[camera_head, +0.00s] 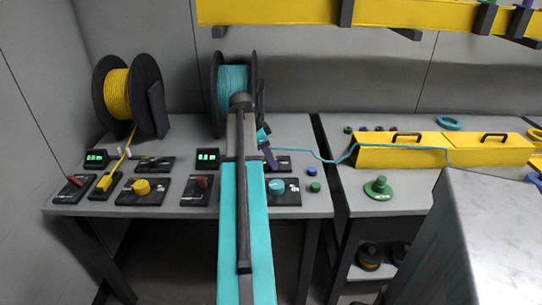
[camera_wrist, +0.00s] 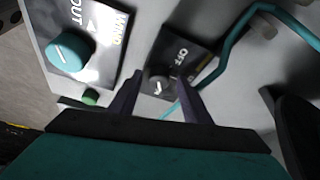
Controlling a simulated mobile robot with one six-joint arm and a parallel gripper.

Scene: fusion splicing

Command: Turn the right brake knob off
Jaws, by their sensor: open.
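The right brake knob (camera_wrist: 157,82) is a small dark round knob with a white pointer mark. It sits on a black plate (camera_wrist: 182,52) lettered OFF, in the middle of the wrist view. My gripper (camera_wrist: 158,101) is open, its two dark purple fingers apart on either side of the knob in the picture; I cannot tell if they touch it. In the head view my gripper (camera_head: 266,148) hangs over the bench by the teal reel (camera_head: 233,88). The brake plate (camera_head: 283,162) is partly hidden there behind my arm, and its knob cannot be made out.
A teal cable (camera_head: 310,156) runs right to the yellow boxes (camera_head: 400,150). A red lever (camera_head: 201,182) stands left of my arm.

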